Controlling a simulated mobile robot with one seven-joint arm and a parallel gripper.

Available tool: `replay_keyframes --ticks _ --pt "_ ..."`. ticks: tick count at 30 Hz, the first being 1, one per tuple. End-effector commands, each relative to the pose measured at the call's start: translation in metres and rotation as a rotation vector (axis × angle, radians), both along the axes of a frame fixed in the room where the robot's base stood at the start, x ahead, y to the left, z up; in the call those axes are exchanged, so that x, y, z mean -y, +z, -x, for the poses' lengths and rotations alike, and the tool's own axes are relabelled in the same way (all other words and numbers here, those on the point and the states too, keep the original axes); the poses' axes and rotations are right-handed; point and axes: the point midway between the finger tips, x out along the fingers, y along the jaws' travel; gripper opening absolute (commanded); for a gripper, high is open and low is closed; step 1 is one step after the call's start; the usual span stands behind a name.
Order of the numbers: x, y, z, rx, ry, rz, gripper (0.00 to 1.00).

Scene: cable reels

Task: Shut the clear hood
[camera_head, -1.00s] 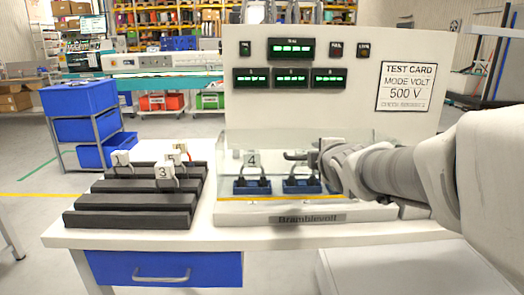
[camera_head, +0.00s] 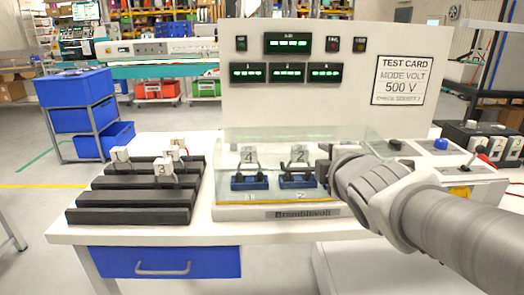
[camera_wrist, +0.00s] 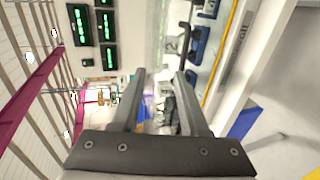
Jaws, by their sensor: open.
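The clear hood (camera_head: 340,140) is a see-through cover on the front of the white tester (camera_head: 240,110). It appears lowered over the bay, its front edge near the yellow-orange strip; whether it is fully seated I cannot tell. My gripper (camera_head: 323,168) is at the right end of the hood, just right of reel 2; contact is unclear. In the wrist view my gripper (camera_wrist: 156,95) has its fingers apart with nothing clearly between them.
A blue drawer (camera_head: 160,262) sits below. At right is a control panel (camera_head: 455,165) with a blue button and a lever. Blue bins (camera_head: 75,95) stand behind left.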

Motion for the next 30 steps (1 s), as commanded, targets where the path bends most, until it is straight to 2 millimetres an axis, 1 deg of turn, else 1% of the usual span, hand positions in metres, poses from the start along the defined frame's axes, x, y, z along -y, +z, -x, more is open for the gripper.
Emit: replay_keyframes --ticks 1,9,15,21,30 --pt "-0.001 0.006 0.009 0.002 0.002 0.0 0.44" --pt "0.0 0.017 0.046 0.001 0.002 -0.001 0.44" --pt "0.0 0.02 0.064 -0.001 0.001 -0.001 0.44" --pt "0.0 0.021 0.071 -0.004 0.0 -0.001 0.44" --pt "0.0 0.021 0.072 -0.005 -0.002 -0.002 0.44"
